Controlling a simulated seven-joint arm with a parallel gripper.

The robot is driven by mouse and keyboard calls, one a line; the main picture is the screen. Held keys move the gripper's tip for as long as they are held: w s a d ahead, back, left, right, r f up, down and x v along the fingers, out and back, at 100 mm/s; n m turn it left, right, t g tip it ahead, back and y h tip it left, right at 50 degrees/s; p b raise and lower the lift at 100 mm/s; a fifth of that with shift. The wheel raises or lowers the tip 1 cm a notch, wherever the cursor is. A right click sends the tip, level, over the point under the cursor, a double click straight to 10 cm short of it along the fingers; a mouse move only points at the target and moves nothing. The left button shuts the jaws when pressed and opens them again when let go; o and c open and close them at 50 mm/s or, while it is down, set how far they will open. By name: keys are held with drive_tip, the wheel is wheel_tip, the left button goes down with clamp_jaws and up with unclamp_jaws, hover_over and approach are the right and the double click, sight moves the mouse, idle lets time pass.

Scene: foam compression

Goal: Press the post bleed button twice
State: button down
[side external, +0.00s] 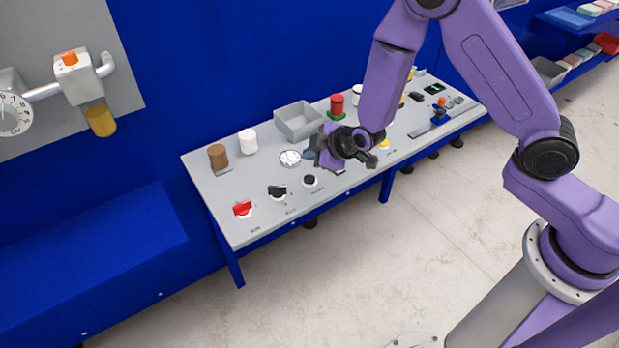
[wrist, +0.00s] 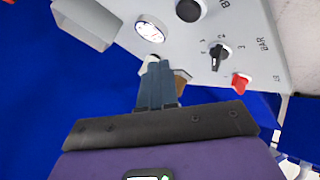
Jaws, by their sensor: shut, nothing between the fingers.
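A round black button (side external: 310,181) sits on the grey sloped panel (side external: 222,205), between the black selector knob and the row's right part. It also shows at the top edge of the wrist view (wrist: 190,9), beside a cut-off label starting with "B"; I cannot read the full wording. My gripper (side external: 309,156) is over the panel, behind the button and next to the round gauge (side external: 290,158). In the wrist view its two fingers (wrist: 159,68) are together and empty, pointing toward the panel and apart from the button.
A red knob (side external: 242,208) and black selector knob (side external: 277,192) are left of the button. The panel's front-left is open above.

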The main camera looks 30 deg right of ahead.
sight(312, 181)
drive_tip(key=shift+r, duration=0.1)
wheel_tip(312, 181, up, 4)
drive_tip(key=shift+f, duration=0.2)
idle(0.3)
drive_tip(key=shift+f, duration=0.1)
drive_tip(key=shift+f, duration=4.35)
drive_tip(key=shift+f, duration=0.1)
drive_tip(key=shift+f, duration=0.3)
